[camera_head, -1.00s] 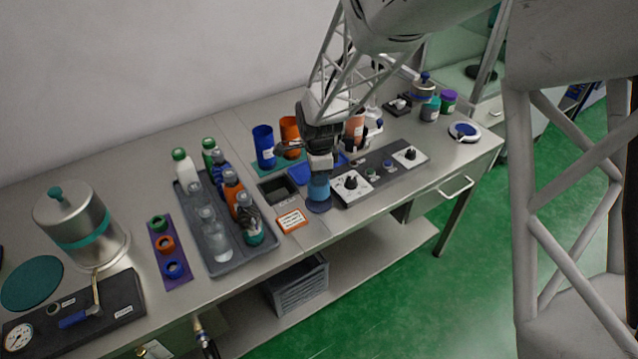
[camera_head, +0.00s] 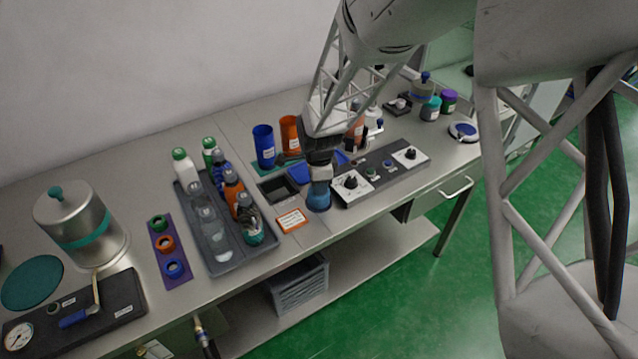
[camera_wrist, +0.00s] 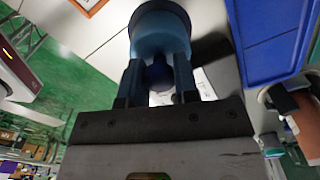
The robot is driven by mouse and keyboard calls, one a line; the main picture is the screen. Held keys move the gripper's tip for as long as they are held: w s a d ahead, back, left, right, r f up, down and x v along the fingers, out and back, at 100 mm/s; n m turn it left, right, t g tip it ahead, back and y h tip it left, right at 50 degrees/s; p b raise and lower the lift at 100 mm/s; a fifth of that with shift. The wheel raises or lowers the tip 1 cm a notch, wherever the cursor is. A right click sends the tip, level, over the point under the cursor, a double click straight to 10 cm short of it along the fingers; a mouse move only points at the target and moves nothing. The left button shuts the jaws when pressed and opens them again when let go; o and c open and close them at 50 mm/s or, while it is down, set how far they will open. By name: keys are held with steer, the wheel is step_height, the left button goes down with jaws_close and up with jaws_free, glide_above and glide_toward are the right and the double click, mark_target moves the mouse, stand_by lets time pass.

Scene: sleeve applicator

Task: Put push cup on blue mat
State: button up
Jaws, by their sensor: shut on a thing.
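The push cup (camera_head: 319,198) is blue with a dark rim, and hangs below my gripper (camera_head: 320,178) near the front edge of the bench. In the wrist view my gripper (camera_wrist: 158,78) is shut on the dark knob and neck of the push cup (camera_wrist: 160,28). I cannot tell whether the cup touches the bench. The blue mat (camera_head: 299,175) lies behind and to the left of the cup, partly hidden by my gripper. In the wrist view the blue mat (camera_wrist: 270,45) is to the right of the cup, apart from it.
A black square tray (camera_head: 278,189) and an orange-bordered card (camera_head: 291,220) are left of the cup. A grey control panel (camera_head: 378,174) with knobs is close on its right. A blue cup (camera_head: 264,147) and an orange cup (camera_head: 290,135) stand behind the mat.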

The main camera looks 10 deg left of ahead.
steer(key=shift+f, duration=0.1)
steer(key=o, duration=1)
steer(key=shift+c, duration=0.2)
step_height(320, 180, up, 12)
steer(key=shift+r, duration=0.2)
stand_by(0.6)
